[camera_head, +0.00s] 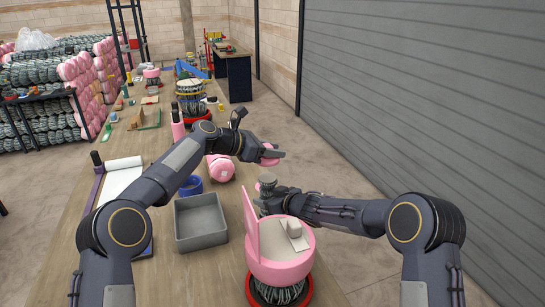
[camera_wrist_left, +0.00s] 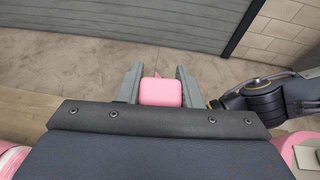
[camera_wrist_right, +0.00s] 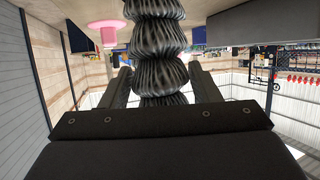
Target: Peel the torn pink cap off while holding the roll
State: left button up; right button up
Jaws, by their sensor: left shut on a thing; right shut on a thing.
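The torn pink cap (camera_head: 269,157) is held in my left gripper (camera_head: 273,154), out past the right edge of the workbench. In the left wrist view the pink cap (camera_wrist_left: 161,92) sits between the two fingers. The roll (camera_head: 267,183) is grey and ribbed, and stands below the cap, apart from it in the head view. My right gripper (camera_head: 268,195) is shut on the roll. In the right wrist view the dark bundled wire of the roll (camera_wrist_right: 160,75) fills the space between the fingers. The roll's lower part is hidden by the right hand.
A grey bin (camera_head: 201,222), a blue ring (camera_head: 191,186) and pink-capped rolls (camera_head: 220,168) are on the bench (camera_head: 175,280). Open floor lies to the right.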

pick_arm(q)
jog(key=shift+r, duration=0.55)
jog(key=shift+r, duration=0.1)
pick_arm(e)
jog(key=o, duration=1.3)
